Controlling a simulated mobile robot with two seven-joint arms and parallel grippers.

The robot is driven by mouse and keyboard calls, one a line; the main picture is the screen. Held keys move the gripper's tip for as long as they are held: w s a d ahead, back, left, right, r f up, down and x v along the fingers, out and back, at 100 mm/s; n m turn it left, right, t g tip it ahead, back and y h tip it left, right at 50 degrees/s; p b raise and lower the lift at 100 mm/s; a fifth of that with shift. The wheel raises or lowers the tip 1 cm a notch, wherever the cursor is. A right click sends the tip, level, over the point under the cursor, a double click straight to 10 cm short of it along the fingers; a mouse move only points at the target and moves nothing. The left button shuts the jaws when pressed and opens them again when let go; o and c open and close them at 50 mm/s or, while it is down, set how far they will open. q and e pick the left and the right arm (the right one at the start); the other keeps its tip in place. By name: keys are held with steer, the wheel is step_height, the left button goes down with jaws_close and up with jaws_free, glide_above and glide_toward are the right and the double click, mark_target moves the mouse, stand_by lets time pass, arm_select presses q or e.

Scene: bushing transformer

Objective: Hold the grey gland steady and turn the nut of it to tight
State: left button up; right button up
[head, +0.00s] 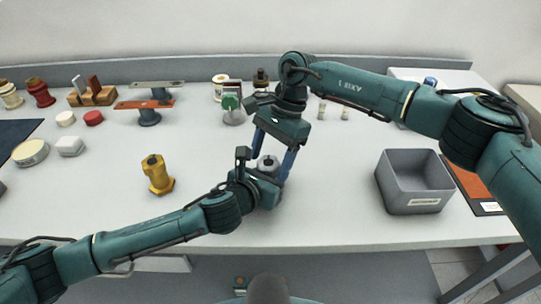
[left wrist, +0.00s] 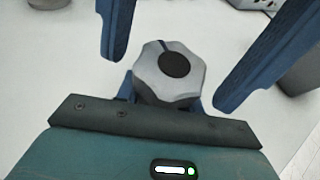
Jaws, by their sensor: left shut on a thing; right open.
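The grey gland (head: 268,163) stands at the middle front of the bench, mostly hidden by my grippers in the head view. Its faceted grey nut with a black centre (left wrist: 168,75) shows clearly in the left wrist view. My left gripper (head: 266,178) is shut on the gland low down, below the nut. My right gripper (head: 274,154) points down from above, open, its blue fingers on either side of the nut. In the left wrist view gaps show between these fingers (left wrist: 190,45) and the nut.
A yellow gland (head: 157,176) stands left of my left gripper. A grey bin (head: 413,203) is at the right, beside an orange-and-black board (head: 472,185). Small parts and stands, including an orange-topped one (head: 146,105), line the back.

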steer(key=shift+r, duration=0.1)
steer(key=v, duration=1.2)
steer(key=shift+s, duration=0.1)
arm_select(q)
steer(key=o, duration=1.1)
steer(key=shift+s, duration=0.1)
